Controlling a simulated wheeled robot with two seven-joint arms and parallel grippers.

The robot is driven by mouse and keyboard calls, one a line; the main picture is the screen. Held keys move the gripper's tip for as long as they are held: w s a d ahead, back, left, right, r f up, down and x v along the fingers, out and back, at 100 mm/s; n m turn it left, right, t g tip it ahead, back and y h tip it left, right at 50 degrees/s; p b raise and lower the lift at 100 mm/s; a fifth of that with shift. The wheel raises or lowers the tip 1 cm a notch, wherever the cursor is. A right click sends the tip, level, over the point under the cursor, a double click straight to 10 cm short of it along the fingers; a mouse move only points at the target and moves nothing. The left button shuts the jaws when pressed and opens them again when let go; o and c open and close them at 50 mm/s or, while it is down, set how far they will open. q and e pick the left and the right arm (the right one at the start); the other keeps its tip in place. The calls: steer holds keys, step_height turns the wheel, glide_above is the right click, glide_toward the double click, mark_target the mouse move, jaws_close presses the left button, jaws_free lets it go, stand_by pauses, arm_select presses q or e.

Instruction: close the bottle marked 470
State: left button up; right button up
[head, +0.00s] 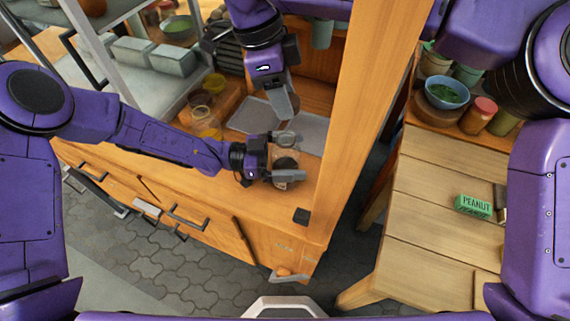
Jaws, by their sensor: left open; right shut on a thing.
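A clear bottle (285,164) with dark contents stands on the wooden counter, between the fingers of my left gripper (292,158). Those fingers are apart, one on the far side of the bottle and one on the near side. I cannot tell whether they touch it. The number on the bottle is too small to read. My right gripper (287,104) points down just above and behind the bottle. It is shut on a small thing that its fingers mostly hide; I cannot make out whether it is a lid.
A grey tray (245,120) lies behind the bottle. A wooden post (348,120) rises close on the right. A separate table (430,190) holds a green peanut box (473,205).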

arm_select(q)
steer(key=shift+d, duration=0.15)
arm_select(e)
steer(key=shift+a, duration=0.1)
arm_select(q)
steer(key=shift+c, duration=0.3)
steer(key=c, duration=1.4)
arm_select(e)
steer(key=shift+a+f, duration=0.15)
steer(key=shift+f, duration=2.35)
steer(key=shift+f, duration=0.9)
steer(key=shift+f, duration=0.55)
